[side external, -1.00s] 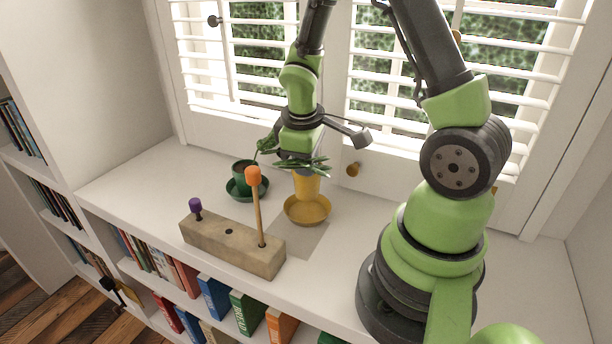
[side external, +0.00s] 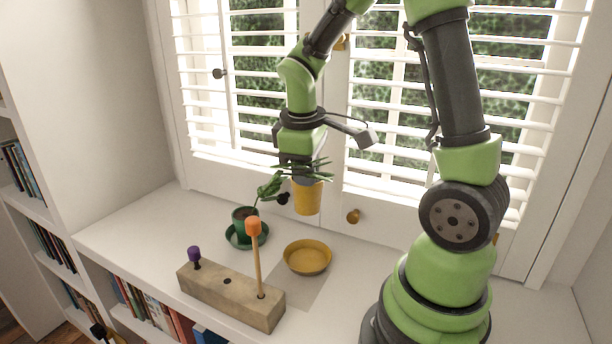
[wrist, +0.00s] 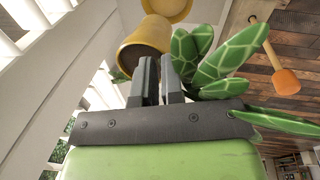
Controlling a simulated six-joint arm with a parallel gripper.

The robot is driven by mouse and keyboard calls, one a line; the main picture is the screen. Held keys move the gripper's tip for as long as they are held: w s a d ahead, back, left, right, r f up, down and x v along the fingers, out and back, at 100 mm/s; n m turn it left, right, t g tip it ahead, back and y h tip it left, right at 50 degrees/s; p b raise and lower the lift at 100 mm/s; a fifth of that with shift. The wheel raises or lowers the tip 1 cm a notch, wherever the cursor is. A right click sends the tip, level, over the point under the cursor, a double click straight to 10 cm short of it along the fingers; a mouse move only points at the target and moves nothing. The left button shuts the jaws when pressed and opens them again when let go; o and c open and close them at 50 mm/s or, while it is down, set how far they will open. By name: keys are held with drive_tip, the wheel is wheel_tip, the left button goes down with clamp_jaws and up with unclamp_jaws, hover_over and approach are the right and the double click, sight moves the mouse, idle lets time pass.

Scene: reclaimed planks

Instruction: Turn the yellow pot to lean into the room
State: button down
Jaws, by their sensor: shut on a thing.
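The yellow pot (side external: 307,198) is held in the air above its yellow saucer (side external: 307,258), roughly upright. My gripper (side external: 299,174) is shut on the pot's upper edge, its tips partly hidden by leaves. In the wrist view my fingers (wrist: 158,72) press together at the rim of the pot (wrist: 143,45). Green pale-veined leaves (wrist: 215,60) spread to the right of the fingers there, on the side where the floor shows, away from the window blinds. The saucer (wrist: 168,8) shows at the top edge of the wrist view.
A green pot (side external: 246,217) with a drooping plant stands on a green saucer to the left. A wooden block (side external: 230,296) with a purple knob (side external: 193,253) and an orange-topped stick (side external: 253,228) stands in front. Window shutters (side external: 240,90) rise close behind.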

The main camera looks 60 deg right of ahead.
drive_tip(key=f+m, duration=0.1)
drive_tip(key=f, duration=0.2)
drive_tip(key=f+m, duration=0.1)
drive_tip(key=f, duration=0.2)
drive_tip(key=f+m, duration=0.2)
drive_tip(key=f, duration=0.1)
drive_tip(key=shift+w+f+g, duration=0.1)
drive_tip(key=shift+w+g, duration=0.3)
drive_tip(key=shift+f, duration=1.6)
drive_tip(key=c, duration=1.2)
unclamp_jaws()
drive_tip(key=shift+o, duration=0.2)
